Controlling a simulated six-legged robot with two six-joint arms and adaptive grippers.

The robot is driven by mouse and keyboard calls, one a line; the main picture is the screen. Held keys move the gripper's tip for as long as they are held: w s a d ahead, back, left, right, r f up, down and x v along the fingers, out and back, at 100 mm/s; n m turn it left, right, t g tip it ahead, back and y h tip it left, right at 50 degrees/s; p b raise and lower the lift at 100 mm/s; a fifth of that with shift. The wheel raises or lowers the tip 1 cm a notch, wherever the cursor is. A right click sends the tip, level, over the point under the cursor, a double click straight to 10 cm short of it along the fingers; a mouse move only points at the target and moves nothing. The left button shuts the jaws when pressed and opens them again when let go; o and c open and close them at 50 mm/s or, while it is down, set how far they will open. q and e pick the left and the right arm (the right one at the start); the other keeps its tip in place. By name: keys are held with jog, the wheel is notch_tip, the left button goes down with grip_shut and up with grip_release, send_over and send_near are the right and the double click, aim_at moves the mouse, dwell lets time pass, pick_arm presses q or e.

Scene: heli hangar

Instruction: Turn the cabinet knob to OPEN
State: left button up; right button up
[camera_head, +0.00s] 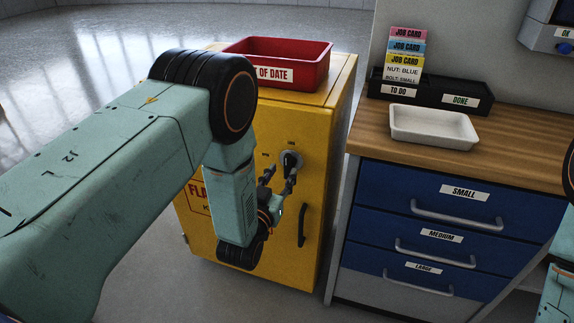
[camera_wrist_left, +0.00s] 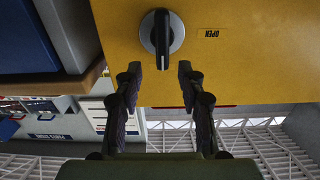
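The yellow cabinet (camera_head: 345,100) stands in the middle of the head view. Its round knob (camera_head: 290,160) is high on the front, with small labels left of and above it. In the left wrist view the knob (camera_wrist_left: 161,40) is grey with a dark bar standing vertical. An OPEN label (camera_wrist_left: 212,33) shows upside down to its right there. My left gripper (camera_head: 279,180) is in front of the cabinet, just below the knob. In the wrist view its fingers (camera_wrist_left: 159,80) are apart with nothing between the tips, and the knob lies beyond them. My right gripper is out of view.
A red OUT OF DATE bin (camera_head: 318,70) sits on the cabinet. A dark handle (camera_head: 302,218) is below the knob. To the right stands a blue drawer unit (camera_head: 450,235) with a wooden top, a white tray (camera_head: 432,140) and a black card holder (camera_head: 430,99).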

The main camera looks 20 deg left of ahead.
aim_at(286, 164)
pick_arm(q)
jog(key=w, duration=0.3)
jog(key=shift+w+a+b, duration=0.2)
jog(key=shift+w+b, duration=0.05)
jog(key=shift+b, duration=0.15)
jog(key=shift+w+d, duration=0.2)
jog(key=shift+w, duration=0.4)
jog(key=shift+s+a, duration=0.1)
jog(key=shift+c, duration=0.5)
grip_shut()
